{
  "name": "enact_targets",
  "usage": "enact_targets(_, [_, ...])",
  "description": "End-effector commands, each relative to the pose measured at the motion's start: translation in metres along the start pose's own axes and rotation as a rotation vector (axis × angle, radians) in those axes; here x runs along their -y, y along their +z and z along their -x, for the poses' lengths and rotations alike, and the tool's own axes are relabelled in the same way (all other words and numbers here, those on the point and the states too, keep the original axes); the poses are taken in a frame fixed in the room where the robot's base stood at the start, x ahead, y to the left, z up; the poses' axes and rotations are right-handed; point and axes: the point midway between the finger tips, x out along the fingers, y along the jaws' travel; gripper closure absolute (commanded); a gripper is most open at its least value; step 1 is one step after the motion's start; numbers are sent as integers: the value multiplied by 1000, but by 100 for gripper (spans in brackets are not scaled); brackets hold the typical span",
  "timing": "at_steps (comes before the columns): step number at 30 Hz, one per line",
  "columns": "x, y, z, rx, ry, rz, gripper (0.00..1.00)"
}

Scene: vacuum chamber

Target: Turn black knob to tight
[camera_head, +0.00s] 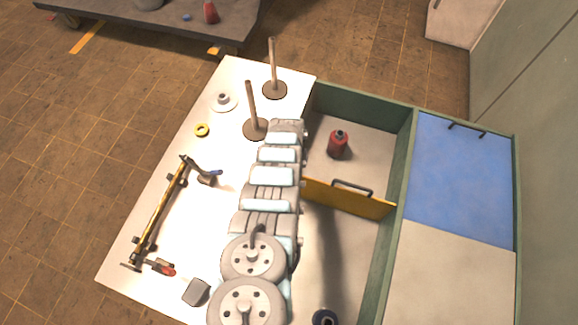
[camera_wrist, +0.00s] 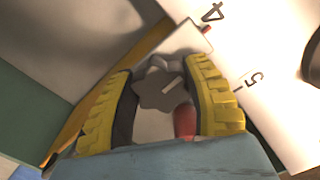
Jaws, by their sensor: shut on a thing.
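In the wrist view a dark grey, lobed knob (camera_wrist: 160,90) with a pale pointer line sits between the yellow ribbed fingers of my gripper (camera_wrist: 165,80). My gripper is shut on the knob, with a finger on either side. A red part (camera_wrist: 184,121) shows just below the knob, near the right finger. A pale surface lies behind the knob. I see no "tight" marking. In the head view I cannot make out the knob or the gripper.
A white board (camera_wrist: 270,95) marked 4 and 5 lies beside the right finger. A red bottle (camera_head: 338,144) stands in a green-walled bin, behind a yellow divider (camera_head: 340,198).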

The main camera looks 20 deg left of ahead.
Motion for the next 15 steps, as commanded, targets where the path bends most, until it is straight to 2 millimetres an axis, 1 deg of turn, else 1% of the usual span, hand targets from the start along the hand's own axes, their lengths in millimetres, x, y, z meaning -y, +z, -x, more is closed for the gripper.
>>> enact_targets(7, [0, 1, -1, 2, 1, -49, 86])
enact_targets(15, [0, 1, -1, 3, 1, -56, 86])
